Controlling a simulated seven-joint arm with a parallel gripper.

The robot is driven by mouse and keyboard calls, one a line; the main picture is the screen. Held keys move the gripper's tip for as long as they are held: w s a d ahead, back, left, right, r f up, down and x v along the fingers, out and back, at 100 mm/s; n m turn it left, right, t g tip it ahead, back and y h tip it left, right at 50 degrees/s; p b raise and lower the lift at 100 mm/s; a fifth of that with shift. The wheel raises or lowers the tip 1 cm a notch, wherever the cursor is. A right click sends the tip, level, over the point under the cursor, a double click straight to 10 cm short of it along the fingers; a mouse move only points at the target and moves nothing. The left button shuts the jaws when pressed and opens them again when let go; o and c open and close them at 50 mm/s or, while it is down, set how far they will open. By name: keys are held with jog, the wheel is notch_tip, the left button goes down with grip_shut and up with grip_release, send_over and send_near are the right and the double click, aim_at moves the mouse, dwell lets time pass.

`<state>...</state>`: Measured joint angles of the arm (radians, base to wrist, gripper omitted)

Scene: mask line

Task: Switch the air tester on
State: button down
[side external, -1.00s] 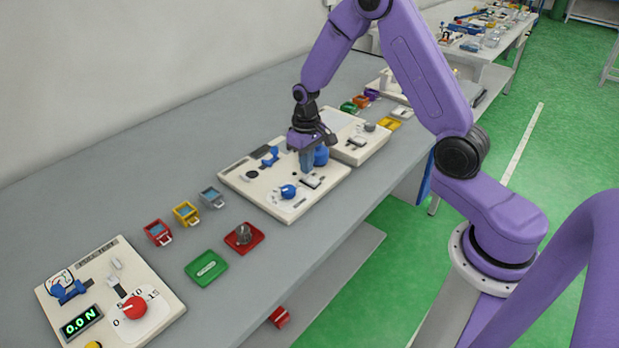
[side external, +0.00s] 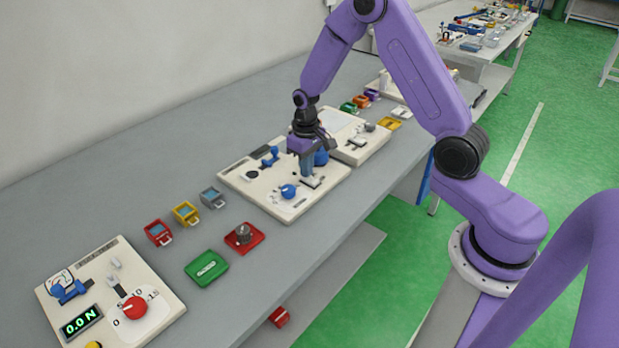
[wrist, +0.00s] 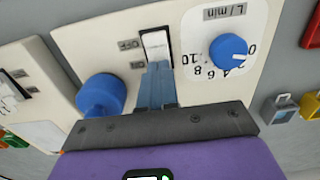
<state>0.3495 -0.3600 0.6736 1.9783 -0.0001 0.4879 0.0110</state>
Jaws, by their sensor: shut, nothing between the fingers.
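The air tester is a cream panel (side external: 262,190) mid-bench, with a blue dial (side external: 288,191), a blue knob (side external: 321,157) and a white switch (side external: 316,183). In the wrist view, the white switch (wrist: 156,43) sits in a dark frame with OFF and ON labels beside it. The blue dial (wrist: 229,50) is on the L/min scale, and the blue knob (wrist: 101,95) is left of my fingers. My gripper (wrist: 158,66) is shut and empty, pointing down, its fingertips over the switch's ON-label end and hiding it. I cannot tell whether they touch it.
Another cream panel (side external: 362,147) stands close beyond the tester. A panel with a red dial (side external: 134,307) is at front left. Red, yellow and grey small boxes (side external: 185,212), a green tray (side external: 206,268) and a red tray (side external: 245,246) lie between.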

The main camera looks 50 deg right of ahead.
jog(key=shift+f, duration=0.15)
jog(key=shift+r, duration=3.55)
jog(key=s+a+r+n, duration=0.3)
jog(key=s+a+r, duration=0.15)
jog(key=s, duration=0.25)
jog(key=s+a+r+n, duration=0.3)
jog(key=s+a, duration=0.3)
jog(key=s, duration=0.1)
jog(key=s+d+r+n, duration=0.1)
jog(key=s+n, duration=0.5)
jog(key=s, duration=1.1)
jog(key=shift+s+r+n, duration=0.2)
jog(key=shift+r+n, duration=0.1)
jog(key=shift+r, duration=0.25)
